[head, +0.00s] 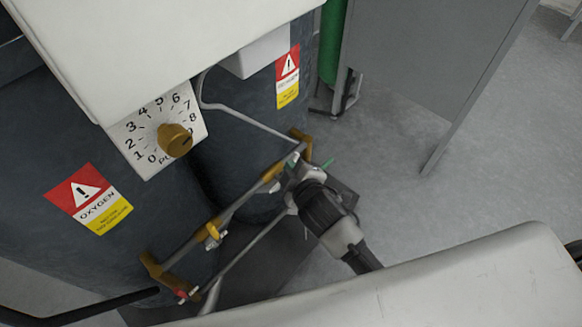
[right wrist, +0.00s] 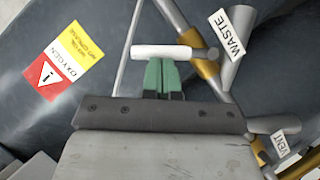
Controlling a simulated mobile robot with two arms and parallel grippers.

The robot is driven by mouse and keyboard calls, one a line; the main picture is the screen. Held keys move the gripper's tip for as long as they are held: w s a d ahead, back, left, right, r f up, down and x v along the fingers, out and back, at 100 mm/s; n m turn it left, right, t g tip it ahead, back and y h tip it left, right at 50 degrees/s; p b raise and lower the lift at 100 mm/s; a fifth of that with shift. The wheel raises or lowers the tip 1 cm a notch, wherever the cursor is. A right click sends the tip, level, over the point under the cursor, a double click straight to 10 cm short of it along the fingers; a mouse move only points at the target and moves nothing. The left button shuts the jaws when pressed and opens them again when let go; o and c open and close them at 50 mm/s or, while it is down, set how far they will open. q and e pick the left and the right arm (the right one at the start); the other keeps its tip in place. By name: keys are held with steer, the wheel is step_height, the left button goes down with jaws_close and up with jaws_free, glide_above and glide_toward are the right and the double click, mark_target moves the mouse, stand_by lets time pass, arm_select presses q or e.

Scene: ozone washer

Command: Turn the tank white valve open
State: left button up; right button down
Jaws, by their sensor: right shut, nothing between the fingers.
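The white valve handle (right wrist: 161,51) is a short white bar on a grey stem in the right wrist view. It lies crosswise just beyond my right gripper's green fingertips (right wrist: 163,62). The two fingers are together with nothing between them. I cannot tell whether the tips touch the handle. In the head view my right gripper (head: 298,168) is beside the pipe frame at the front of the tanks; the handle is hard to make out there. My left gripper is not in view.
A dark tank with an OXYGEN label (head: 88,200) stands at left, beside a brass knob (head: 174,140) on a numbered dial. Brass-jointed pipes (head: 213,233) run along the front. WASTE (right wrist: 232,35) and VENT (right wrist: 281,145) tags are close to the gripper. Floor (head: 400,150) at right is open.

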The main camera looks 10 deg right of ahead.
arm_select(q)
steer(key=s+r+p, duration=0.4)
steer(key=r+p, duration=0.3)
steer(key=p, duration=0.2)
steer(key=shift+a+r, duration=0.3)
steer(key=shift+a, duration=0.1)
arm_select(e)
steer(key=shift+w+d+f+m+g+y, duration=0.65)
steer(key=shift+d+m+y, duration=0.2)
steer(key=shift+m, duration=0.15)
steer(key=shift+w+d+f+m+g+y, duration=0.5)
steer(key=shift+d+f+m+g+y, duration=0.3)
steer(key=shift+m, duration=0.2)
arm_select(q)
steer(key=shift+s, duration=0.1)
arm_select(e)
steer(key=shift+d+f, duration=0.1)
steer(key=shift+d, duration=0.05)
